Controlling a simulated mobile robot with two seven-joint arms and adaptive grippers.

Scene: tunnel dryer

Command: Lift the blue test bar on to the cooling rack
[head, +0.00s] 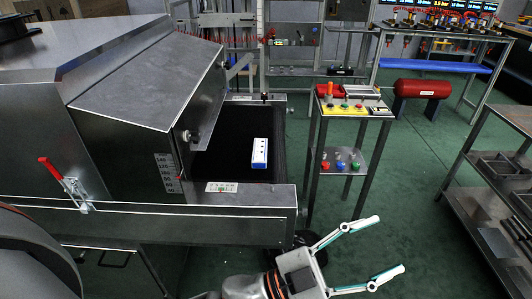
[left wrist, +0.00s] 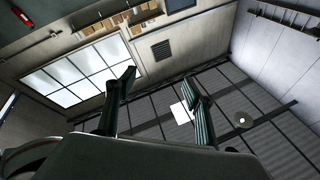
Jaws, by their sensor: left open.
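The blue test bar (head: 259,153) lies on the black belt (head: 225,155) at the open mouth of the dryer in the head view. It shows a pale top with dark dots and blue edges. My left gripper (head: 385,247) is open and empty at the lower right, beyond the dryer's near corner and well apart from the bar. Its two spread fingers also show in the left wrist view (left wrist: 160,88), with the room's walls and windows behind. I cannot tell for sure which metal frame is the cooling rack. My right gripper does not show.
The dryer's steel hood (head: 140,75) hangs over the belt's left side, and a steel edge rail (head: 250,200) runs along its front. A button stand (head: 350,110) stands right of the belt. A metal shelf unit (head: 500,175) is at far right. Green floor (head: 425,165) lies open between them.

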